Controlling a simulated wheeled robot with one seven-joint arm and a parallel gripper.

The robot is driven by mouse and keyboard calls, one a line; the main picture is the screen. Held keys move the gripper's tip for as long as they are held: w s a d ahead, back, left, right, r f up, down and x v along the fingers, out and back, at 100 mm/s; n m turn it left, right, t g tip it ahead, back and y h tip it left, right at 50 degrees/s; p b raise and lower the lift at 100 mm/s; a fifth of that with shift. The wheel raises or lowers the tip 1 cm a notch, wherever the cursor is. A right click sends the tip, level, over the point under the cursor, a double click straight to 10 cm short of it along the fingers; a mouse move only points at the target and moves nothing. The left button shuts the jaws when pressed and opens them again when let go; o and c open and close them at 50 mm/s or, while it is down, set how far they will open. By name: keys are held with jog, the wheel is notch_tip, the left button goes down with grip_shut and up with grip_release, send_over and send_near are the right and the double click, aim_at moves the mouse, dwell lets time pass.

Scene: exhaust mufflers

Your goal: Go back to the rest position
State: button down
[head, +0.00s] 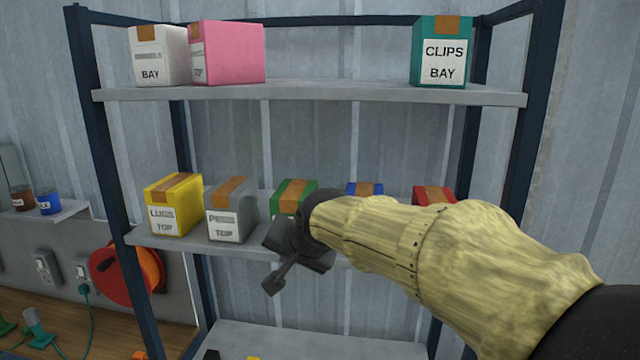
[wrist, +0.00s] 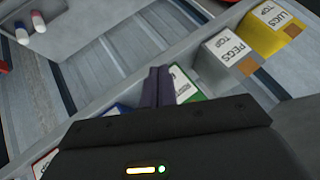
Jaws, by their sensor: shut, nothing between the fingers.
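My gripper (head: 272,286) is in front of the middle shelf (head: 160,240), low and just right of the grey box. Its fingers are together with nothing between them, as the wrist view (wrist: 158,76) also shows. My arm reaches in from the lower right and partly hides the green box (head: 298,188), the blue box (head: 366,188) and the red box (head: 434,194). The grey box (head: 232,206), labelled PEGS TOP, and the yellow box (head: 174,205), labelled LUGS TOP, stand on the left of that shelf.
The upper shelf (head: 330,92) holds a white box (head: 158,56), a pink box (head: 234,53) and a teal CLIPS BAY box (head: 442,52), with bare room between. Dark rack posts (head: 100,140) flank the shelves. An orange-red reel (head: 126,272) hangs at left above a wooden bench.

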jog(key=s+d+f+n+g+h+b, duration=0.1)
jog(key=s+d+f+h, duration=0.15)
jog(key=d+f, duration=0.45)
jog(key=s+d+f+g+h+b, duration=0.1)
jog(key=s+d+f+g, duration=0.15)
jog(key=d+f, duration=0.55)
jog(key=s+d+f+n+g+b, duration=0.1)
jog(key=s+d+f, duration=0.2)
jog(key=s+f, duration=0.3)
jog(key=s+d+f+g, duration=0.1)
jog(key=s+d+f, duration=0.2)
jog(key=s+f, duration=0.3)
jog(key=shift+f+n+h+b, duration=0.35)
jog(key=shift+f+n, duration=0.05)
jog(key=shift+f, duration=0.2)
